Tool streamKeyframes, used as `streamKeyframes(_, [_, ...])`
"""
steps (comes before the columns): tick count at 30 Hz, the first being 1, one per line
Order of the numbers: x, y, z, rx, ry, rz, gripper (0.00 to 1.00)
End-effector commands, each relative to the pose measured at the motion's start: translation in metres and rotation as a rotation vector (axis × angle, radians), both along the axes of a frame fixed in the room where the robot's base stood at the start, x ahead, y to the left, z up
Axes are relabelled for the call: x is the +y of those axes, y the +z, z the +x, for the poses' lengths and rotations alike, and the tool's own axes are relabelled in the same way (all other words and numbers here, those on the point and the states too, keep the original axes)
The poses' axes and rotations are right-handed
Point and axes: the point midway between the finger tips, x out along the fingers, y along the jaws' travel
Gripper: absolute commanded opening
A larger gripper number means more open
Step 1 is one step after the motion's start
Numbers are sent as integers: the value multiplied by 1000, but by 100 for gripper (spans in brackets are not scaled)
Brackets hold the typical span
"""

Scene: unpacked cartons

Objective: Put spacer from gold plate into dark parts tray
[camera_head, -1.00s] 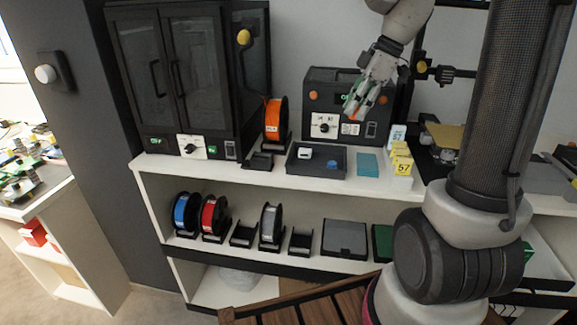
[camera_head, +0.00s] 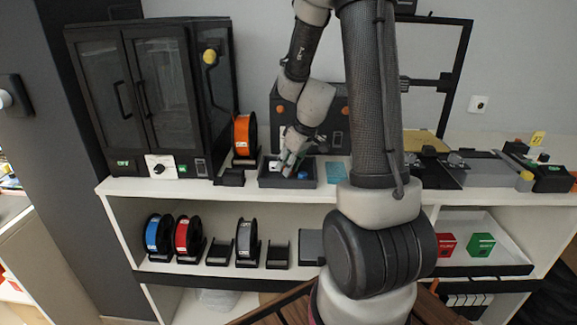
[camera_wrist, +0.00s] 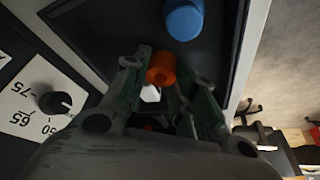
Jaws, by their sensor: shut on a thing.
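My gripper (camera_wrist: 160,76) is shut on an orange cylindrical piece, the spacer (camera_wrist: 162,66), in the wrist view. In the head view my gripper (camera_head: 290,163) points down over the dark parts tray (camera_head: 287,183); the spacer cannot be made out there. The tray's dark floor (camera_wrist: 120,22) lies behind the spacer in the wrist view; I cannot tell whether the spacer touches it. A blue round piece (camera_wrist: 184,20) is in the tray, apart from the spacer. A white piece (camera_wrist: 150,93) shows between the fingers. The gold plate (camera_head: 420,140) looks bare where visible.
An orange spool (camera_head: 243,135) on a stand is left of the tray, and a teal block (camera_head: 336,172) lies right of it. A dark machine with a dial stands close behind the tray. A dark cabinet (camera_head: 150,95) is at the left.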

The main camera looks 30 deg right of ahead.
Motion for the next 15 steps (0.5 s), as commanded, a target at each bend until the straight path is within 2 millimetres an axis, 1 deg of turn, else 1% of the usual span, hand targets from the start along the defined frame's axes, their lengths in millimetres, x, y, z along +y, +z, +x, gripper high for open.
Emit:
streamKeyframes(2, [0, -4, 0, 0, -1, -1, 16])
streamKeyframes(12, [0, -7, 0, -1, 1, -1, 16])
streamKeyframes(13, [0, -7, 0, -2, 1, -1, 31])
streamKeyframes(15, [0, -7, 0, -1, 1, -1, 43])
